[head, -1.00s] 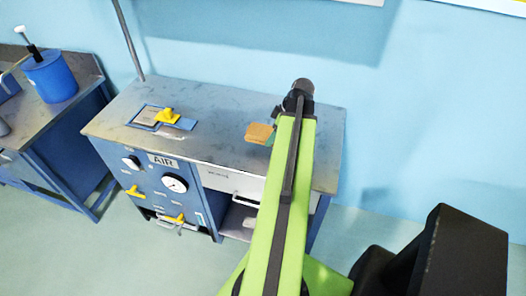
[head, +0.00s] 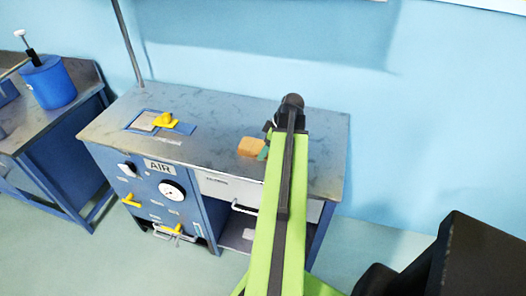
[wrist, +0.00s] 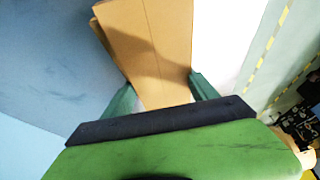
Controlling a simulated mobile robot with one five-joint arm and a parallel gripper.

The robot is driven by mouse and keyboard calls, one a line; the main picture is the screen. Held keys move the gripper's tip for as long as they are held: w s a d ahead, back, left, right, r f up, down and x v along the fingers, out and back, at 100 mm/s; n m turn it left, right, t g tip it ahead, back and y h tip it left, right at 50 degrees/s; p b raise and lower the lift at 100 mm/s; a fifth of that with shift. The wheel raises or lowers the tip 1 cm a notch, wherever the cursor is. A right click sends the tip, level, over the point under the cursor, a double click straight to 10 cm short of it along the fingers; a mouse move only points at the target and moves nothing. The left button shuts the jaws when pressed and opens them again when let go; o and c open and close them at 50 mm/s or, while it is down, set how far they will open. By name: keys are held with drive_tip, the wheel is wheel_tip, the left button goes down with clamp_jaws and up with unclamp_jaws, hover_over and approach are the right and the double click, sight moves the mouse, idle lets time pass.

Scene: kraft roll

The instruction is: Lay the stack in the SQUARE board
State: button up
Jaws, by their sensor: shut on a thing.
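The tan-brown stack (head: 251,146) is in my gripper (head: 265,151), over the right-centre of the grey workbench top. The wrist view shows the stack (wrist: 150,40) as flat brown pieces between the two green fingers of my gripper (wrist: 161,95), which is shut on it. A blue-framed board (head: 143,119) with a grey-tan inside lies on the left of the bench top. A yellow piece (head: 165,120) sits at its right side on a blue plate. I cannot tell from its look whether this is the SQUARE board. My gripper is to the right of it.
The grey bench top (head: 215,125) is clear between the board and the stack. A thin grey post (head: 127,40) rises at the back left. A gauge (head: 172,190) and yellow handles are on the bench front. A blue canister (head: 50,85) stands on another bench at left.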

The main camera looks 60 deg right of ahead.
drive_tip(key=o, duration=1.7)
drive_tip(key=shift+s+r+p, duration=0.1)
drive_tip(key=shift+r+p, duration=0.45)
drive_tip(key=shift+p, duration=0.1)
drive_tip(key=p+v, duration=1)
drive_tip(key=v, duration=0.1)
drive_tip(key=shift+s+r, duration=0.1)
